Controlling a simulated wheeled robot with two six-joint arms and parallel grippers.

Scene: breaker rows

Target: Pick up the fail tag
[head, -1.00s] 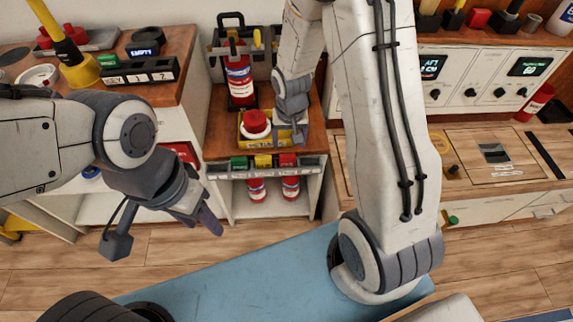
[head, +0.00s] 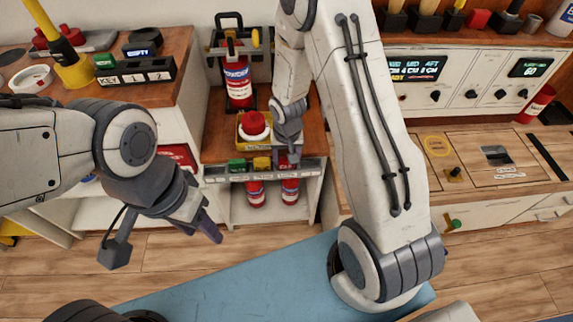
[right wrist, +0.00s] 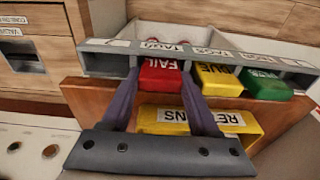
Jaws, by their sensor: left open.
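In the head view my right gripper (head: 290,150) is over the right end of the rack (head: 215,178) and hides most of the red tag. My left gripper (head: 205,225) is open and empty, over the floor at left.
A yellow tag (right wrist: 218,79) and a green tag (right wrist: 265,84) sit beside the red one. A yellow returns bin (right wrist: 160,118) with a red-capped item (head: 253,124) stands behind the rack. Fire extinguishers (head: 238,80) stand behind and below. A drawered bench (head: 480,160) is at right.

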